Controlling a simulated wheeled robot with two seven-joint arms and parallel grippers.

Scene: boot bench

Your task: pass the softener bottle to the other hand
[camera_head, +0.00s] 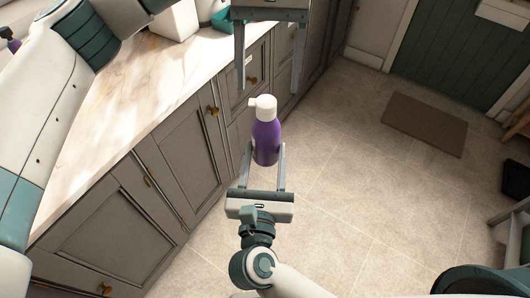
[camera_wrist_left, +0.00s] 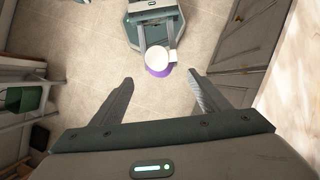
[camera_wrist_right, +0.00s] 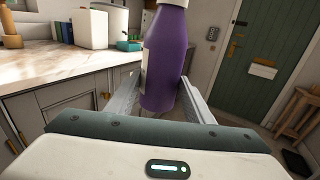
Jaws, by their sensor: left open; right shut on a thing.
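The softener bottle (camera_head: 266,138) is purple with a white cap and stands upright in the air in the head view. My right gripper (camera_head: 264,160) is shut on its lower body. In the right wrist view the bottle (camera_wrist_right: 166,62) rises between the fingers (camera_wrist_right: 160,100), with a pale label on its left side. My left gripper (camera_head: 269,92) is open and empty, above and beyond the bottle, fingers pointing down. In the left wrist view the bottle's white cap (camera_wrist_left: 160,55) shows past the open fingertips (camera_wrist_left: 159,82), apart from them.
A marble counter (camera_head: 130,105) over grey cabinets (camera_head: 125,225) runs along the left. A white container (camera_head: 176,20) stands on its far part. A brown mat (camera_head: 425,123) lies on the tiled floor before a green door (camera_head: 460,45).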

